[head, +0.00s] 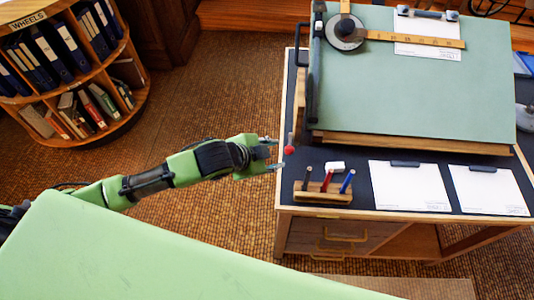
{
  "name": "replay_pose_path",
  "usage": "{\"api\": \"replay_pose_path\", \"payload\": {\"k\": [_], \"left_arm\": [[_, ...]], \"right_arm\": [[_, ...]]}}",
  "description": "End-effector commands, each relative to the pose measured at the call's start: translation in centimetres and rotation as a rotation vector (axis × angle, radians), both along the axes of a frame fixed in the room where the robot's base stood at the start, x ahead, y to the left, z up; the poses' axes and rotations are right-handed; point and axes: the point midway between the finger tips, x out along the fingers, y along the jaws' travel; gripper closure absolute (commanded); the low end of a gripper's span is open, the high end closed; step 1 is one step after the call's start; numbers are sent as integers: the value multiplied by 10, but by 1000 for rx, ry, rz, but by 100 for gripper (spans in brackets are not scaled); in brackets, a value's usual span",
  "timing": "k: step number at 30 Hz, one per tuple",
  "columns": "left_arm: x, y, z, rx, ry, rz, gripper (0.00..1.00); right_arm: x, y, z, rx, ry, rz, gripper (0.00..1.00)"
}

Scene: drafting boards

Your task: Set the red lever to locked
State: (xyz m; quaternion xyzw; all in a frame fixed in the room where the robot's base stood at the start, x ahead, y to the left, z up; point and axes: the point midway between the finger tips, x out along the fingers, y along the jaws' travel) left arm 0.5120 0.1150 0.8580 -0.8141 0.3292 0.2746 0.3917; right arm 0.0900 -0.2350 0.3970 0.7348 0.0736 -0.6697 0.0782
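The red lever (289,149) shows as a small round red knob at the left edge of the drafting desk, beside the lower left corner of the tilted green drafting board (420,85). Its lock marking is too small to read. My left gripper (276,153) comes in from the left, just left of the knob. Its two fingers are spread apart, with a gap between them, and point right toward the knob. The gripper looks empty; I cannot tell whether a fingertip touches the knob. My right gripper is not in view.
A drafting arm with a ruler (415,39) lies on the board. A round bookshelf (75,75) stands at left. Carpet between is clear.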

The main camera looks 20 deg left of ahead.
Motion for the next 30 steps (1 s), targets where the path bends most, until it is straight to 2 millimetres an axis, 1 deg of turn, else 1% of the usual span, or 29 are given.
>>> {"api": "replay_pose_path", "payload": {"k": [3,7,10,27,30], "left_arm": [[-13,6,13,1,0,0,63],[-22,11,23,0,0,-1,63],[-26,13,26,1,3,0,63],[-27,13,28,0,2,0,63],[-24,15,24,-4,5,11,63]], "right_arm": [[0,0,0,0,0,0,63],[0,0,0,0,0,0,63],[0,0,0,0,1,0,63],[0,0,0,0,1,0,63],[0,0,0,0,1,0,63]]}}
